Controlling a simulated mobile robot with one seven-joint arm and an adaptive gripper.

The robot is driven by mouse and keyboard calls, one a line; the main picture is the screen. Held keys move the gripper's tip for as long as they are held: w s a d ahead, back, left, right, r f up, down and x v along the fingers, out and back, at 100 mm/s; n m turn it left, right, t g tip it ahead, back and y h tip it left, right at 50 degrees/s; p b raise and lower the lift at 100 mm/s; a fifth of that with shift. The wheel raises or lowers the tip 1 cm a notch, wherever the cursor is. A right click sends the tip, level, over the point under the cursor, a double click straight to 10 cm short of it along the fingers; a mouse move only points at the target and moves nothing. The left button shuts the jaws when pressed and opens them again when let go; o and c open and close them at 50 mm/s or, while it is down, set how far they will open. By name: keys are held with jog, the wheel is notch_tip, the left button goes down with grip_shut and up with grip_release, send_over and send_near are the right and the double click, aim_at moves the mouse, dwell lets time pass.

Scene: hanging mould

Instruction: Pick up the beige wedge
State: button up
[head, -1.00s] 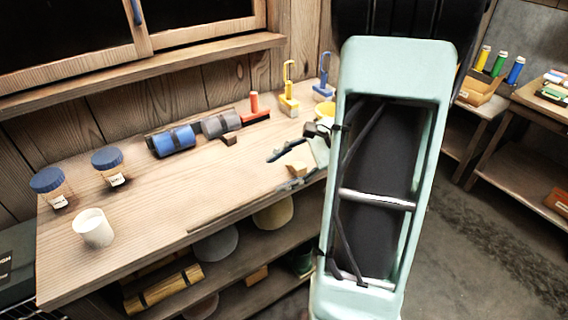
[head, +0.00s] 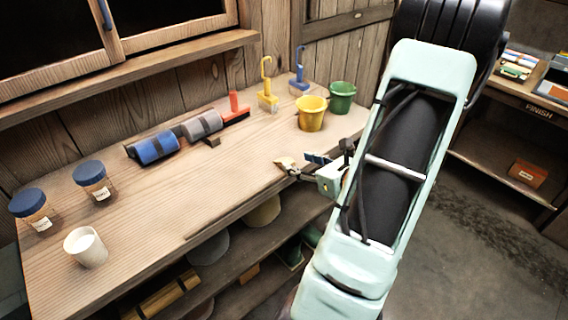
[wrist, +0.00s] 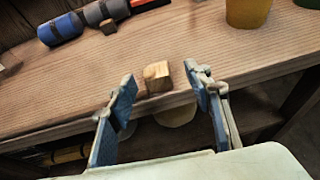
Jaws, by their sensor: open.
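The beige wedge (wrist: 157,77) is a small wooden block on the bench top near its front edge. In the wrist view it lies between and just beyond the two fingertips, with bare bench around it. In the head view the wedge (head: 284,162) is small and partly hidden at the fingers. My gripper (wrist: 161,76) is open and empty, its blue-padded fingers on either side of the view. In the head view my gripper (head: 298,164) is over the bench's front edge, beside the wedge.
On the bench (head: 150,205) stand a yellow bucket (head: 311,115), a green bucket (head: 342,97), blue-lidded jars (head: 92,180), a white cup (head: 86,247) and a blue roll (head: 157,147). Another small wooden block (head: 212,141) lies by the grey roll (head: 201,124). The bench's middle is clear.

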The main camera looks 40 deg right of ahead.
aim_at(284, 159)
jog(key=x, duration=0.7)
jog(key=shift+w+a+f, duration=0.15)
jog(key=shift+a+f, duration=0.1)
jog(key=shift+a, duration=0.1)
jog(key=shift+c, duration=0.4)
jog(key=c, duration=1)
jog(key=shift+r, duration=0.15)
jog(key=shift+r+p, duration=0.35)
jog(key=shift+r, duration=0.25)
jog(key=s+r, duration=0.3)
jog(key=s, duration=0.1)
jog(key=s+r, duration=0.4)
jog(key=s, duration=0.1)
jog(key=s+r, duration=0.4)
jog(key=s, duration=0.1)
jog(key=shift+d+r+p, duration=0.2)
jog(key=shift+r+p, duration=0.05)
jog(key=shift+p, duration=0.15)
